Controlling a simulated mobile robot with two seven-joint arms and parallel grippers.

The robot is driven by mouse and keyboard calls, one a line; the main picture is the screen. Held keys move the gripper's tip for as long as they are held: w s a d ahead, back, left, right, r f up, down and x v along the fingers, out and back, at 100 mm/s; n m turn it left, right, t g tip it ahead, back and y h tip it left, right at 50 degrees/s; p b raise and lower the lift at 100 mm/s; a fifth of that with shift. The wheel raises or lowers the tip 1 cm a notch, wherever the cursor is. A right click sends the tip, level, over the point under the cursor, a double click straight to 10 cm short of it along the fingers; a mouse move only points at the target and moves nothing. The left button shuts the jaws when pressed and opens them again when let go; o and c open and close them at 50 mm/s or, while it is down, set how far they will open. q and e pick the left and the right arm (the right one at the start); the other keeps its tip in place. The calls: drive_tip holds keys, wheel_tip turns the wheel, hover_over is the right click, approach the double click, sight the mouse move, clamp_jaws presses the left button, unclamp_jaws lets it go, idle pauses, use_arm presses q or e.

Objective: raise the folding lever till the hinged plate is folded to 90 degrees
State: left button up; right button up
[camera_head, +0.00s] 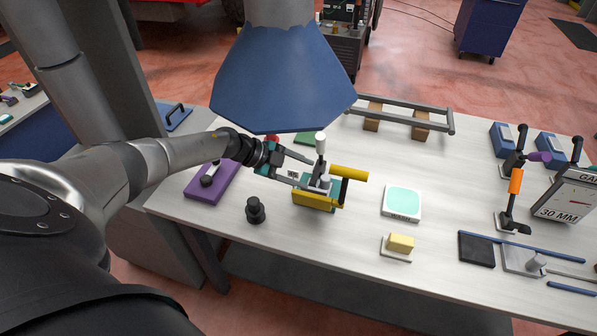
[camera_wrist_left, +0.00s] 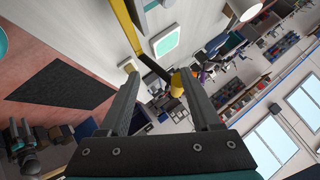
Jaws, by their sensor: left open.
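The folding device stands on the pale table, with a teal base (camera_head: 333,188), a yellow plate (camera_head: 314,199) along its near side and a thick yellow lever grip (camera_head: 349,173) at its right. An upright white-topped handle (camera_head: 320,143) rises from its dark clamp. My left gripper (camera_head: 309,174) is open and reaches in from the left, its fingertips beside the clamp. In the left wrist view, a dark rod (camera_wrist_left: 154,67) and a yellow end piece (camera_wrist_left: 177,84) show near the right fingertip of my gripper (camera_wrist_left: 160,77). The plate's exact fold angle is hard to tell. My right gripper is not in view.
A black knob piece (camera_head: 255,210) and a purple block (camera_head: 213,182) stand left of the device. A white tray with a mint top (camera_head: 402,203) and a yellow block (camera_head: 401,243) lie to the right. A blue hood (camera_head: 285,80) hangs above the back.

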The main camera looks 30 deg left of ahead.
sight(348, 177)
use_arm(q)
drive_tip(key=shift+s+a, duration=0.25)
